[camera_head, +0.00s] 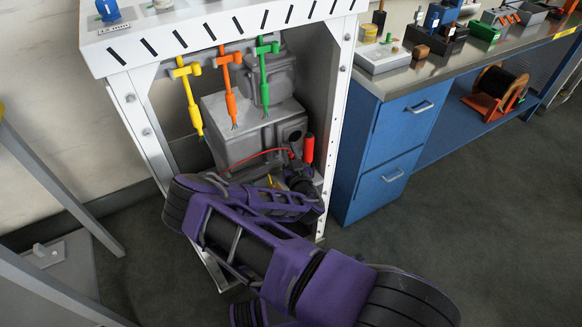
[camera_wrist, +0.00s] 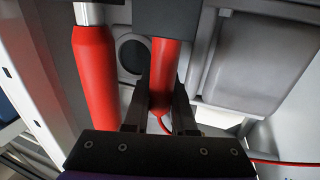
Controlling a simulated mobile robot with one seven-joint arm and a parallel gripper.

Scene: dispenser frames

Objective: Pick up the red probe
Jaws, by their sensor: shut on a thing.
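The red probe (camera_wrist: 164,62) stands between the two dark fingers of my gripper (camera_wrist: 163,92) in the wrist view, and they are shut on it. A thin red cable runs from its lower end, and its top is hidden by a dark grey block (camera_wrist: 181,18). In the head view the probe shows only as a small red patch (camera_head: 291,154) by my gripper (camera_head: 294,168). The red cable (camera_head: 250,156) curves to the left there. Yellow (camera_head: 190,95), orange (camera_head: 228,85) and green (camera_head: 264,70) probes hang from the white frame above.
A separate red cylinder (camera_wrist: 95,85) with a metal top stands close beside my gripper; it also shows in the head view (camera_head: 307,149). Grey housings (camera_head: 262,127) fill the white frame (camera_head: 143,122). A blue cabinet (camera_head: 381,160) stands to the right, with open floor before it.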

